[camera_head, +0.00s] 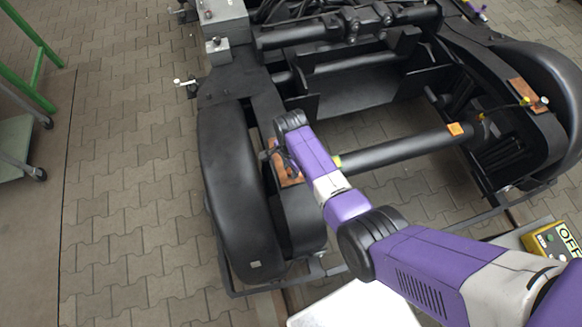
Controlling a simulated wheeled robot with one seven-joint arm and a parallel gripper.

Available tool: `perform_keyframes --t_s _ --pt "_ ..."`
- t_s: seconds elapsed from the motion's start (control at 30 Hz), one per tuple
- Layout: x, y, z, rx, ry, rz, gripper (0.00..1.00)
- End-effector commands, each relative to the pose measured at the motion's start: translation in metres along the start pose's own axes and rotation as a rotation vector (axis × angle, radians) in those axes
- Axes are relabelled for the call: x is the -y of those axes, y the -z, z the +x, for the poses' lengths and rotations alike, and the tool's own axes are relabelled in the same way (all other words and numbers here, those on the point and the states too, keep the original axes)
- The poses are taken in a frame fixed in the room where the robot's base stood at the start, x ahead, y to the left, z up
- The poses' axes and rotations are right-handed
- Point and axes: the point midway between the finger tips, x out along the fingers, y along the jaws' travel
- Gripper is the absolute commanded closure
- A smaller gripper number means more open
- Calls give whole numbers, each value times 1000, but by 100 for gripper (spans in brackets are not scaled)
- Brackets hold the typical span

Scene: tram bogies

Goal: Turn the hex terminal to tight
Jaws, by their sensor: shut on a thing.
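My purple arm reaches over the bogie's left side. My gripper (284,164), dark and small in this view, points down at a copper-brown plate (292,181) on the black frame beside the left wheel cover. It is shut on the hex terminal at that plate. The terminal itself is hidden by the gripper and wrist, so its turn angle cannot be seen. A similar brown plate (522,92) lies on the right side of the bogie, with a yellow-and-black cable and a pale fitting on it.
The black bogie frame (228,95) surrounds my gripper, with a curved wheel cover (232,190) to its left and a crossbar (400,149) to its right. Green rails (35,60) stand at far left. Paved floor (130,200) is clear between.

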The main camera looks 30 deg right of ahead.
Motion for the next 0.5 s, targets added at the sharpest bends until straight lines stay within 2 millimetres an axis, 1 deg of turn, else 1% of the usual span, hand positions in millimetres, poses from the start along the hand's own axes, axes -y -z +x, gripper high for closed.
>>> perform_keyframes --t_s 0.07,0.1,0.17,0.2,0.5 --pt "0 1 0 -1 1 3 100" --pt "0 1 0 -1 1 2 62" --pt "0 1 0 -1 1 2 50" --pt "0 1 0 -1 1 2 48" --pt "0 0 -1 0 0 0 48"
